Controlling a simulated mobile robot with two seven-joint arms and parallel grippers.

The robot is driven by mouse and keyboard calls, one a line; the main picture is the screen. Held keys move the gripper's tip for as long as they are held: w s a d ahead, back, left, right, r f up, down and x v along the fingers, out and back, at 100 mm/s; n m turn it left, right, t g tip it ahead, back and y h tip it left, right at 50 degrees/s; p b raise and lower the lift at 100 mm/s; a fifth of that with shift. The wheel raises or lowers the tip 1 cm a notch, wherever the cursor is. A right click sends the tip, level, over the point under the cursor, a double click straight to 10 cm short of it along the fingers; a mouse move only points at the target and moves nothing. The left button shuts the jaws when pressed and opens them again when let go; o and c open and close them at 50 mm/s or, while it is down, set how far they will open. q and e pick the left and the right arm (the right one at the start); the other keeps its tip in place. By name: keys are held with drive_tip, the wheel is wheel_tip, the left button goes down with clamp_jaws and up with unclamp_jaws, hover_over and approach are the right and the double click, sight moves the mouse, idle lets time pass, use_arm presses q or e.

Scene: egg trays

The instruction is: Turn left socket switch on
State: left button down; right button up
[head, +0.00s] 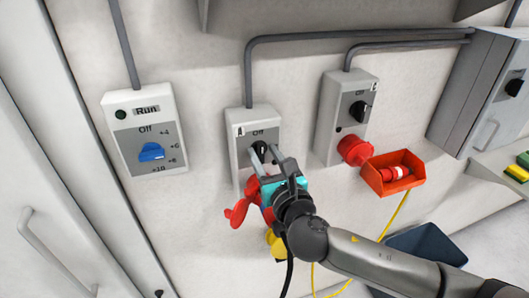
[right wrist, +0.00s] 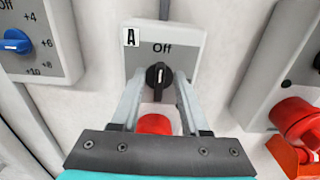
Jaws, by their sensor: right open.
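The left socket box, marked A (head: 236,131), is a grey and white box on the wall with a black rotary switch (head: 259,146) below the word Off. In the right wrist view the switch (right wrist: 159,76) stands upright, its white mark in line with Off. My right gripper (head: 265,156) is open in front of the box, its two fingers on either side of the switch. I cannot tell whether they touch it. A red socket part (right wrist: 154,124) shows between the fingers below the switch. My left gripper is not in view.
A Run box (head: 152,175) with a blue knob hangs to the left. A second socket box (head: 330,120) with a black switch and red socket is to the right, near a red-orange bin (head: 385,189). A dark blue bin (head: 430,240) stands lower right.

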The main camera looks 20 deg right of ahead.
drive_tip(key=shift+w, duration=0.15)
clamp_jaws()
idle(0.4)
